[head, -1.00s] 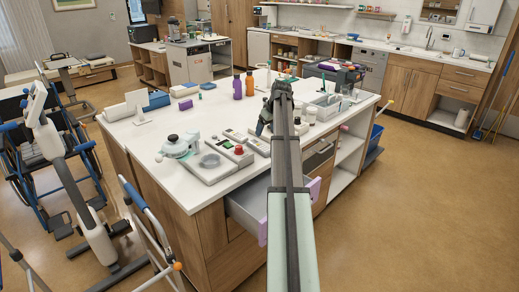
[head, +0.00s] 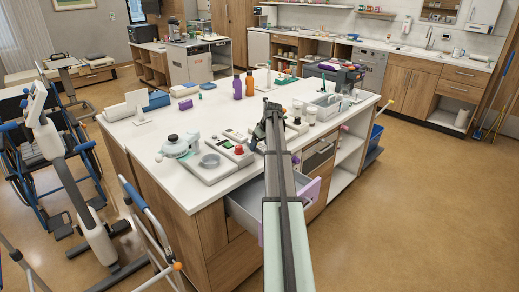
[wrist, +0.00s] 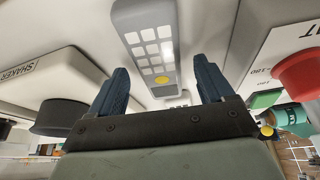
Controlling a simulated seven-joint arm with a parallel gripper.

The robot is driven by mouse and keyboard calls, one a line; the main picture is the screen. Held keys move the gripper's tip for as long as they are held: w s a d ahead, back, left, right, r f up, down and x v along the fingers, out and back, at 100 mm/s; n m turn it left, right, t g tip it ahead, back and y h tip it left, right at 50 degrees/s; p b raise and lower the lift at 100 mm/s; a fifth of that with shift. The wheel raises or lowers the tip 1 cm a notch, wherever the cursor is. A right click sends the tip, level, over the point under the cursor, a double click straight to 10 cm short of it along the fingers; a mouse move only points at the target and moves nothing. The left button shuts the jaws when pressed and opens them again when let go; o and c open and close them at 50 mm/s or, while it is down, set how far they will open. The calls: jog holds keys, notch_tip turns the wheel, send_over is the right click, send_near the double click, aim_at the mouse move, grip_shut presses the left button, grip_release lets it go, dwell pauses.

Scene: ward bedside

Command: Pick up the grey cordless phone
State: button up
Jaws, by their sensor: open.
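In the wrist view a grey handset (wrist: 150,40) with rows of white keys and one yellow key lies between and beyond my fingers; it looks like the cordless phone. My gripper (wrist: 160,66) is open, its two dark blue fingers apart on either side of the handset's lower end, with nothing seen held. Whether the fingers touch it I cannot tell. In the head view my gripper (head: 257,139) is low over the white island top, and my arm hides part of what lies there, so I cannot pick out the handset.
A red button (wrist: 300,75) on a labelled unit is close at the right in the wrist view; a black round knob (wrist: 62,115) is at the left. In the head view, a scale-like device (head: 208,162) stands left of my gripper, with purple (head: 237,88) and orange bottles (head: 249,85) behind. An open drawer (head: 240,208) juts out below.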

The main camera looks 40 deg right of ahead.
jog(key=shift+w+f, duration=0.1)
jog(key=shift+f, duration=0.15)
jog(key=c, duration=1.2)
